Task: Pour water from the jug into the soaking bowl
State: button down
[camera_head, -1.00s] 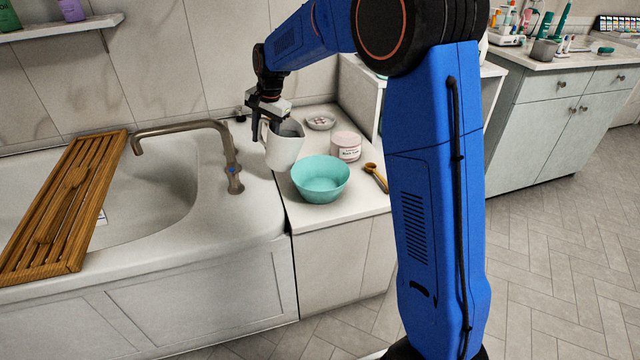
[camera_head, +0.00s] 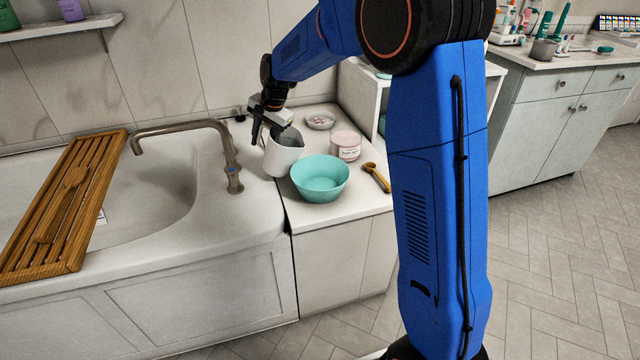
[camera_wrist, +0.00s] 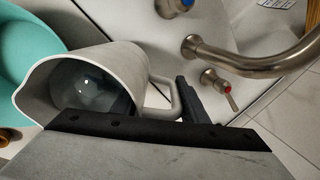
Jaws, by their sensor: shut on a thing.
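The white jug (camera_head: 283,158) is held in my gripper (camera_head: 268,133), just behind and left of the soaking bowl. The jug is tilted, its mouth leaning toward the bowl. The soaking bowl (camera_head: 320,180) is turquoise and stands on the white counter; no water shows in it. In the wrist view the jug (camera_wrist: 130,72) lies across the picture with its mouth to the left, and a clear, shiny surface shows inside. The bowl (camera_wrist: 22,45) is at the left edge, beside the jug's lip. No stream of water can be made out. My gripper is shut on the jug's handle side.
A pink-and-white jar (camera_head: 346,147), a small dish (camera_head: 320,120) and a wooden scoop (camera_head: 376,177) stand on the counter near the bowl. At left are the bath's tap (camera_head: 205,126) and a wooden bath rack (camera_head: 68,205). A white shelf unit (camera_head: 360,95) stands behind right.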

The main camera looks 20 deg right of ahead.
aim_at(265, 127)
dwell(0.4)
jog(key=shift+w+f+t+y, duration=0.1)
jog(key=shift+t+y, duration=0.3)
jog(key=shift+a, duration=0.1)
jog(key=shift+r+t+y, duration=0.4)
jog(key=shift+r+y, duration=0.1)
jog(key=shift+r, duration=0.2)
dwell(0.3)
jog(key=shift+r+t+y, duration=0.4)
jog(key=shift+r+t, duration=0.1)
jog(key=shift+r, duration=0.2)
jog(key=shift+r+t+y, duration=0.3)
jog(key=shift+r, duration=0.4)
